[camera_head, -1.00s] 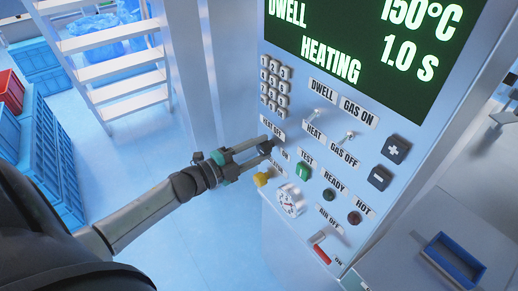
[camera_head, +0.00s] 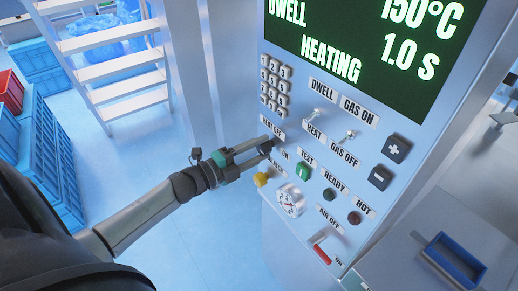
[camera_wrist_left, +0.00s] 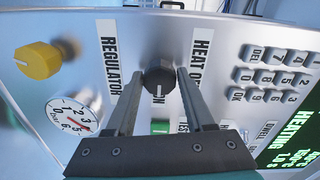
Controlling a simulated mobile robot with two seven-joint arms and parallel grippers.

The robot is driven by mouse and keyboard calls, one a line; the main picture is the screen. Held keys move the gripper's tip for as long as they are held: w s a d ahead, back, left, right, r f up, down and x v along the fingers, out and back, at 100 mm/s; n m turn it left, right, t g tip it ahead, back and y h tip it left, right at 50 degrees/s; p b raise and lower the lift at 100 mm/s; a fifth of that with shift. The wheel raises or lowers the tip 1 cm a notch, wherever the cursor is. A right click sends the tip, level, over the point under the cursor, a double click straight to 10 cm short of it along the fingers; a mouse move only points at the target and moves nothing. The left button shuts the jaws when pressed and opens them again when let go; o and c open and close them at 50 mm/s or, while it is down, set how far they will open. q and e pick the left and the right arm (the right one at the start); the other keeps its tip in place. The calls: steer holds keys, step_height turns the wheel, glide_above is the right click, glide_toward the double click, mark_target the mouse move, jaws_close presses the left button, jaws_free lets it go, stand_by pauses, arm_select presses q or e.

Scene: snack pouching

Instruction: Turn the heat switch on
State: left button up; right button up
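The heat switch is a dark round knob (camera_wrist_left: 160,77) on the grey control panel, between the HEAT OFF and ON labels. In the left wrist view it sits between my left fingertips (camera_wrist_left: 161,75), which appear to touch its two sides. In the head view my left gripper (camera_head: 262,150) reaches in from the left and partly covers the knob. The panel's screen (camera_head: 370,45) reads HEATING, 150°C and 1.0 s. My right gripper is not in view.
A yellow knob (camera_head: 262,180), a green button (camera_head: 303,172) and a dial gauge (camera_head: 290,200) lie close to the gripper. Small toggles and a keypad (camera_head: 275,85) are above. Blue crates (camera_head: 50,160) and white steps (camera_head: 115,75) stand left; a blue tray (camera_head: 452,262) lies right.

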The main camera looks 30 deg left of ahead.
arm_select(q)
steer(key=o, duration=0.3)
steer(key=shift+o, duration=0.2)
steer(key=v, duration=1.5)
steer(key=shift+a, duration=0.15)
